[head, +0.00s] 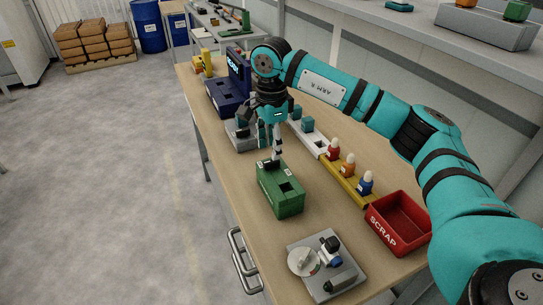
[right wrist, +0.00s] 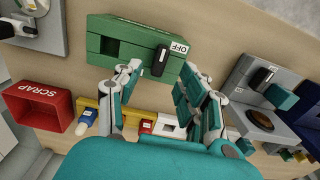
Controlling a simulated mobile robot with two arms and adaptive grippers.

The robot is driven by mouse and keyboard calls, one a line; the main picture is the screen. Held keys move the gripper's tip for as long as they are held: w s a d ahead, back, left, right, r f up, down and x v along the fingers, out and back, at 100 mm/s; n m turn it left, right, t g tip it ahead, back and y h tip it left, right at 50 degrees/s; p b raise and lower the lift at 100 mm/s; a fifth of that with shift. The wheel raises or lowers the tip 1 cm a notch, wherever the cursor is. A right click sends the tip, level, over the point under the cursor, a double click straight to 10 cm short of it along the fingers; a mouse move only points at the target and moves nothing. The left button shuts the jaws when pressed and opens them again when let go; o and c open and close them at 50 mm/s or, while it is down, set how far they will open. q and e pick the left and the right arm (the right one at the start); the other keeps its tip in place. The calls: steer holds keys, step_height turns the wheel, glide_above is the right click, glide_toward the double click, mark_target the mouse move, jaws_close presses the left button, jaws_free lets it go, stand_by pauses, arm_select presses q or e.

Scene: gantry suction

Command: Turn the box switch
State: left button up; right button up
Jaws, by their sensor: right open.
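The green switch box (head: 279,198) stands on the wooden bench, with a dark square opening in its top. A black knob (right wrist: 160,60) sits on the box near its far end, beside a white OFF label (right wrist: 180,47). In the head view the knob (head: 268,164) is partly hidden by my fingers. My right gripper (head: 275,153) is just above that end of the box. In the right wrist view my right gripper (right wrist: 160,82) is open, with its fingers spread to either side of the knob. I cannot tell whether they touch it. My left gripper is out of view.
A red SCRAP bin (head: 398,224) and a yellow rack with several coloured bottles (head: 348,163) stand right of the box. A grey plate with a dial (head: 328,268) lies nearer. A blue machine (head: 229,95) and a grey fixture (head: 241,134) stand beyond.

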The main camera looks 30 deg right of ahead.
mark_target(271, 161)
step_height(271, 161, up, 7)
steer(key=shift+r, duration=0.15)
stand_by(0.5)
